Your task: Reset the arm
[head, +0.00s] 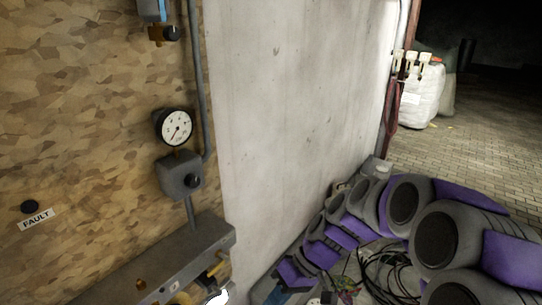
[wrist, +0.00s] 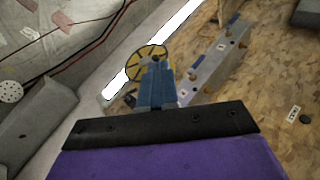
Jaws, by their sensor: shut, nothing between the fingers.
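My arm (head: 445,235), with grey joints and purple panels, reaches across the lower right of the head view, in front of the pale wall. It narrows away toward the bottom centre, where I cannot clearly make out its end. In the wrist view my gripper (wrist: 165,128) shows as a purple body with a black front edge across the bottom. It is shut with nothing held. A blue upright part (wrist: 156,85) and a yellow spoked wheel (wrist: 147,62) appear just beyond the black edge; I cannot tell whether they touch it.
A wood-chip board (head: 85,100) on the left carries a gauge (head: 175,127), a grey box (head: 180,175) and a FAULT label (head: 36,220). A grey ledge (head: 165,265) juts out below. A white bag (head: 421,95) stands behind right; the paved floor (head: 480,140) there looks clear.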

